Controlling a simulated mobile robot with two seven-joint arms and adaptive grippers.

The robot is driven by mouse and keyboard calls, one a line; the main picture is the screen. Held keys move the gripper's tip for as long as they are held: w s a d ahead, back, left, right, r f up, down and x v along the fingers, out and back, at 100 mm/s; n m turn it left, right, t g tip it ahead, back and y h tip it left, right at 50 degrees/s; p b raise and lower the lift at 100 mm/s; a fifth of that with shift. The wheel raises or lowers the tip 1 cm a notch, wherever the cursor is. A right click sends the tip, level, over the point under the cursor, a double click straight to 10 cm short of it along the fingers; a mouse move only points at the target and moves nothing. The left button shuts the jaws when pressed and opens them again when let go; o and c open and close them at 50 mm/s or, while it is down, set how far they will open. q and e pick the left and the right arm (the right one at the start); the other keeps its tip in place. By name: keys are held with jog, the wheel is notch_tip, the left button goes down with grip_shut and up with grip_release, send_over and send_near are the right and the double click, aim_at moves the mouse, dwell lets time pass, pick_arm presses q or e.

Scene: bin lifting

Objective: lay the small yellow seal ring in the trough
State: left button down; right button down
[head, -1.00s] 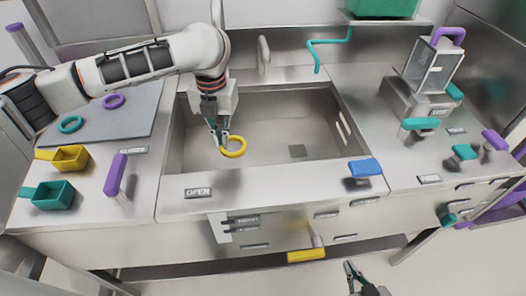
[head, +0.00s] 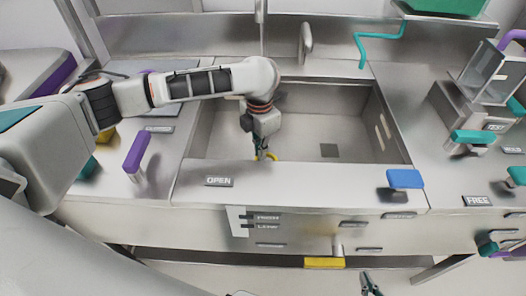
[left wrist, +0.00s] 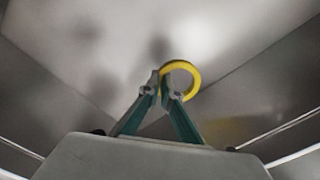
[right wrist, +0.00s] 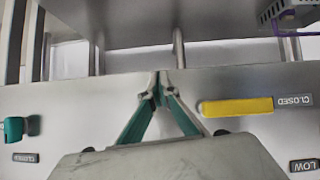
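The yellow seal ring (left wrist: 196,76) is pinched at its edge between the fingertips of my left gripper (left wrist: 163,88), seen in the left wrist view. In the head view, my left gripper (head: 262,155) points down inside the steel trough (head: 305,105), near its front wall. There the ring (head: 272,157) is partly hidden by the fingers and the front edge. In the left wrist view, the ring hangs over the trough floor; I cannot tell how high. My right gripper (head: 371,286) is low in front of the counter; its fingertips meet in the right wrist view (right wrist: 158,88), holding nothing.
A purple handle (head: 137,152) rises left of the trough. A yellow handle (head: 324,262) sticks out below the counter front. The trough floor looks mostly clear.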

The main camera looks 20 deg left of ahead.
pick_arm(q)
notch_tip(320, 180, down, 3)
jog(key=shift+f, duration=0.1)
jog(key=w, duration=0.1)
jog(key=w+b, duration=0.1)
jog(key=w+a+f, duration=0.1)
jog(key=w, duration=0.1)
jog(key=shift+f, duration=0.1)
pick_arm(e)
jog(key=shift+d+f, duration=0.15)
jog(key=shift+f, duration=0.55)
pick_arm(q)
jog(key=shift+f, duration=0.15)
jog(key=c, duration=2.3)
grip_release()
pick_arm(e)
jog(key=shift+w, duration=0.1)
